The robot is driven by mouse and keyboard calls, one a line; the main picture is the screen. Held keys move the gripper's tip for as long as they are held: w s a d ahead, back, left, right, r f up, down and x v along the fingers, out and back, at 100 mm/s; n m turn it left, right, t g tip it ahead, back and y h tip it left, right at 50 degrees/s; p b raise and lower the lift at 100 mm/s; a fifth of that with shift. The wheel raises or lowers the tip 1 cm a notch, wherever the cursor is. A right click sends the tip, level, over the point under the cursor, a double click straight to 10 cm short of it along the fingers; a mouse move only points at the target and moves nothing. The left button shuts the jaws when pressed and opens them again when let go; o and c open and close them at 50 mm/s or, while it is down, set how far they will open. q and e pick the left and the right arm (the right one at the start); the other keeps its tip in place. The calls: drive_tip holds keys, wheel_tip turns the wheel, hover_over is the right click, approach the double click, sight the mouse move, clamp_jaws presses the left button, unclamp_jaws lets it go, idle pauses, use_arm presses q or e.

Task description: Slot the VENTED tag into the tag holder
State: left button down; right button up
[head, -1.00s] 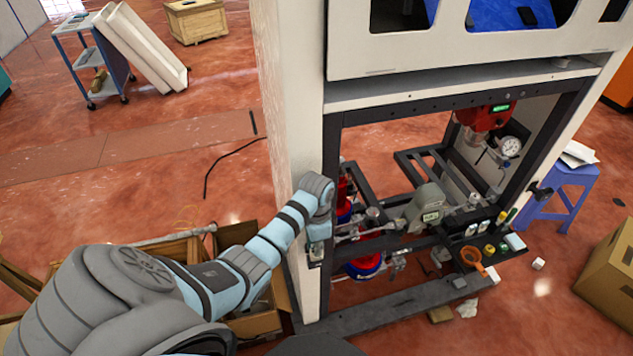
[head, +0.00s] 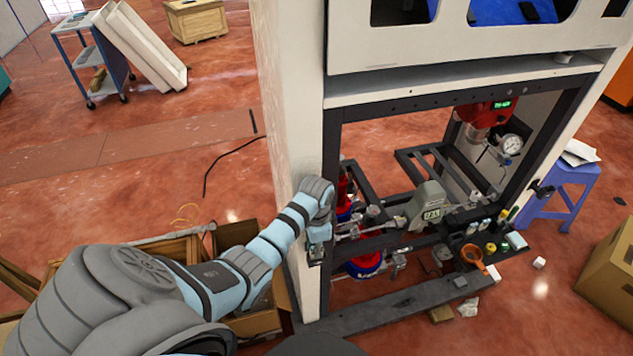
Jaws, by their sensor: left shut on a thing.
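My left gripper (head: 317,243) is at the front of the cabinet's white left post, low down beside the open bay. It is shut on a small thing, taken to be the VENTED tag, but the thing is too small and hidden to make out. A small dark fitting with a pale face (head: 315,255) is on the post right at the fingertips. It may be the tag holder; I cannot read any lettering or tell whether a tag is in its slot. My right gripper is not in view.
The cabinet's white left post (head: 296,130) stands close beside my left arm. An open carton (head: 255,318) lies below my arm.

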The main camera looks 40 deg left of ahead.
use_arm(q)
drive_tip(key=c, duration=1.3)
unclamp_jaws()
drive_tip(key=shift+r, duration=0.1)
wheel_tip(320, 180, up, 6)
drive_tip(key=p, duration=0.7)
